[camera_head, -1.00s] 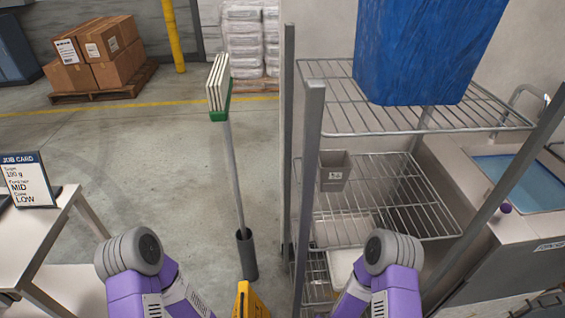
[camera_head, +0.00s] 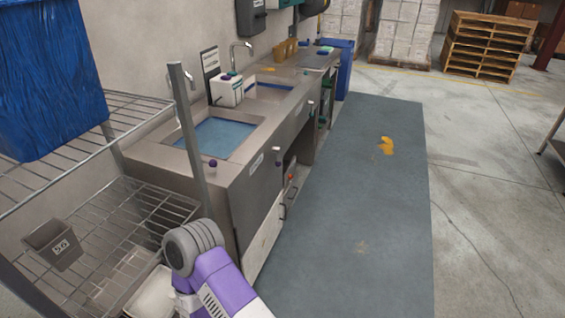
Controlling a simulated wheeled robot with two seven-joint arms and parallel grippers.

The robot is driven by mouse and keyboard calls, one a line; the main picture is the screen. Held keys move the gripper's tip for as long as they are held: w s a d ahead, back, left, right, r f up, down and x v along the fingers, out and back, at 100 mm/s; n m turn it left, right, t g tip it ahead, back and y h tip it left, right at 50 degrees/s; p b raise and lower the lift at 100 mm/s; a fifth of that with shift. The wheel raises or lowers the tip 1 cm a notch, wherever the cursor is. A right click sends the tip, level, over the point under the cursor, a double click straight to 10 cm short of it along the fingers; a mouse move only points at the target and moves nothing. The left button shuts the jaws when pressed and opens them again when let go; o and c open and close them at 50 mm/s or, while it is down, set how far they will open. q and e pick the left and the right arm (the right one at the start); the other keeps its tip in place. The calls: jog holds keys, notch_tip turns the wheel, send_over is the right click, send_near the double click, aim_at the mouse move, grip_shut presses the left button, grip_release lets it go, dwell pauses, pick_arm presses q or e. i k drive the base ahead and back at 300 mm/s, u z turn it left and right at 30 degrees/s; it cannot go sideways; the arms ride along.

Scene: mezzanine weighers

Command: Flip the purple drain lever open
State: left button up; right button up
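A small purple knob (camera_head: 213,163) shows at the front edge of the near sink, by the rack post. It looks like the end of the purple drain lever; its shaft is too small to make out. The near sink basin (camera_head: 219,138) has a blue bottom or water in it. Another dark-tipped white knob (camera_head: 277,153) sticks out from the counter front farther right. One purple arm of mine shows at the bottom centre, left of the mat; no gripper fingers are in the picture.
A wire rack (camera_head: 150,110) with a blue bin (camera_head: 45,75) and a small grey bin (camera_head: 53,243) stands at the left, close to the sink counter (camera_head: 165,156). A grey-blue mat (camera_head: 345,210) lies before the counter, with a yellow item (camera_head: 386,145) on it. Open floor extends right.

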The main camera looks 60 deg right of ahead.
aim_at(278, 158)
jog(key=k, duration=0.3)
jog(key=z, duration=3.25)
jog(key=k, duration=0.95)
jog(key=u, duration=1)
jog(key=i, duration=1)
jog(key=k, duration=0.55)
jog(key=z, duration=1.1)
jog(key=i, duration=1.75)
jog(key=z, duration=0.2)
